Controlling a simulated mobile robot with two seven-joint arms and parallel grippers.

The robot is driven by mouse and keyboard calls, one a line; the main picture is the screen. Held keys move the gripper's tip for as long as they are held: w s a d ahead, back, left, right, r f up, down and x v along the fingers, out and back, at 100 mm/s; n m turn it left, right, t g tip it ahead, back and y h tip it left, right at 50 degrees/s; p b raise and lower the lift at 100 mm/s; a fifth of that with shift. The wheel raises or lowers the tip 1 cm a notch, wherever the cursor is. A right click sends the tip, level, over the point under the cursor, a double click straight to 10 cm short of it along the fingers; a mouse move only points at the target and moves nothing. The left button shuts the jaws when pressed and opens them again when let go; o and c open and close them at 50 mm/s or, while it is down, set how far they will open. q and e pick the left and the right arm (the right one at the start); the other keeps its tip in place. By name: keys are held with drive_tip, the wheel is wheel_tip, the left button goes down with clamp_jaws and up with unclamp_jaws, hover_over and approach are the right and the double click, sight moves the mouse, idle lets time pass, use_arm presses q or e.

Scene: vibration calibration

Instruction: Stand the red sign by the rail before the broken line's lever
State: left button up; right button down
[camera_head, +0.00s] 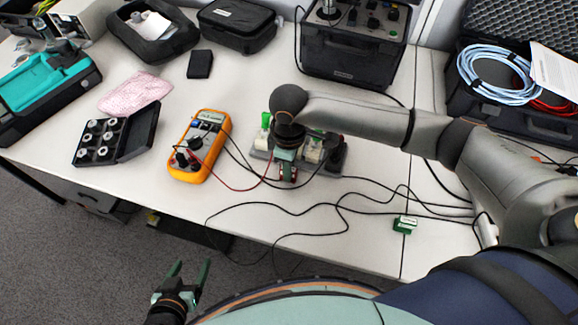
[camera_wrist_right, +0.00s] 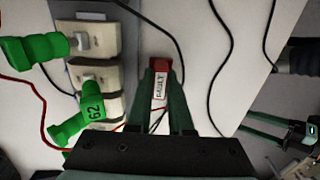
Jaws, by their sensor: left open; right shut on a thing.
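The red sign (camera_wrist_right: 160,88), with a white label reading FAULT, is between the fingers of my right gripper (camera_wrist_right: 160,100) in the right wrist view. The gripper is shut on it, beside the row of beige blocks on the rail (camera_wrist_right: 96,40). Green levers stick out from the blocks, one (camera_wrist_right: 92,112) marked 62 and another (camera_wrist_right: 35,50) further up. In the head view my right gripper (camera_head: 287,172) is at the near side of the rail unit (camera_head: 329,168), which my arm partly hides. I cannot tell whether the sign touches the table. My left gripper (camera_head: 187,272) is open and empty off the table's front edge.
A yellow multimeter (camera_head: 200,145) stands left of the rail, with leads running to it. Black cables (camera_head: 340,205) cross the table in front. A small green block (camera_head: 405,225) lies to the right. A black case (camera_head: 355,45) stands behind.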

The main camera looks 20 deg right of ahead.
drive_tip(key=c, duration=1.1)
unclamp_jaws()
drive_tip(key=shift+f, duration=0.1)
use_arm(q)
drive_tip(key=shift+s+a+r+p, duration=0.45)
drive_tip(key=shift+a+p, duration=0.2)
drive_tip(key=shift+p, duration=0.25)
use_arm(e)
wheel_tip(320, 180, up, 12)
use_arm(q)
drive_tip(key=shift+d, duration=0.1)
use_arm(e)
drive_tip(key=shift+s, duration=0.1)
